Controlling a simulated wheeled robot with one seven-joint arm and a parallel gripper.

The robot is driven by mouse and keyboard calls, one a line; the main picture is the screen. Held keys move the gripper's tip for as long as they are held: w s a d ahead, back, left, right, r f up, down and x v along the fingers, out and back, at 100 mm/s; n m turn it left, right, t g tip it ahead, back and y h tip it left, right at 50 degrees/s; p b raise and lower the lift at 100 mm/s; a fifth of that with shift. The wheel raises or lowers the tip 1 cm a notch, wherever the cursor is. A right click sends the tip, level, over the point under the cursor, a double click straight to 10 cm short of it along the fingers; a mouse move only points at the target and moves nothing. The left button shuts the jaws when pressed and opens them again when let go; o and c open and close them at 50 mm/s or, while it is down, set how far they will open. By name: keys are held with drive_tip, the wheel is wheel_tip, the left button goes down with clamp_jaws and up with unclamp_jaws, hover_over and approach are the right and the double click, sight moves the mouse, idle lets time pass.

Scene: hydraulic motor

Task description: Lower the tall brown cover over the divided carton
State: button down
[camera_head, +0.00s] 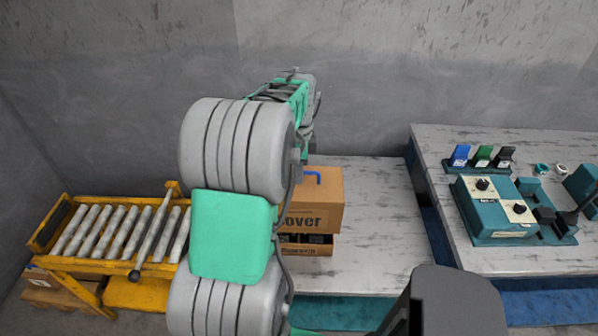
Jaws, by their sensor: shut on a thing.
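The tall brown cover (326,199) is right of my arm in the head view, with the word "over" readable on its front and a blue handle on top. It sits directly above the divided carton (318,249), a lower brown box whose front edge and dark contents show beneath it. A dark gap shows between the cover's lower edge and the carton's front wall. My gripper (309,160) is mostly hidden behind my arm, near the top of the cover, and is shut on the cover. The left parts of cover and carton are hidden by my arm.
A grey worktable (375,225) has free room right of the carton. A yellow roller conveyor (60,262) stands at left. Another table (450,145) at right holds a teal control box (492,212) and small blue, green and black parts (483,156). A wall is behind.

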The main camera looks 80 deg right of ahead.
drive_tip(key=shift+f, duration=0.1)
idle(0.4)
wheel_tip(320, 180, down, 15)
drive_tip(key=b, duration=0.8)
drive_tip(key=shift+b, duration=0.4)
idle(2.0)
drive_tip(key=c, duration=1.4)
unclamp_jaws()
drive_tip(key=shift+c, duration=0.2)
drive_tip(key=shift+o, duration=0.5)
drive_tip(key=o, duration=0.4)
drive_tip(key=shift+r+p, duration=2.45)
drive_tip(key=shift+r, duration=1.05)
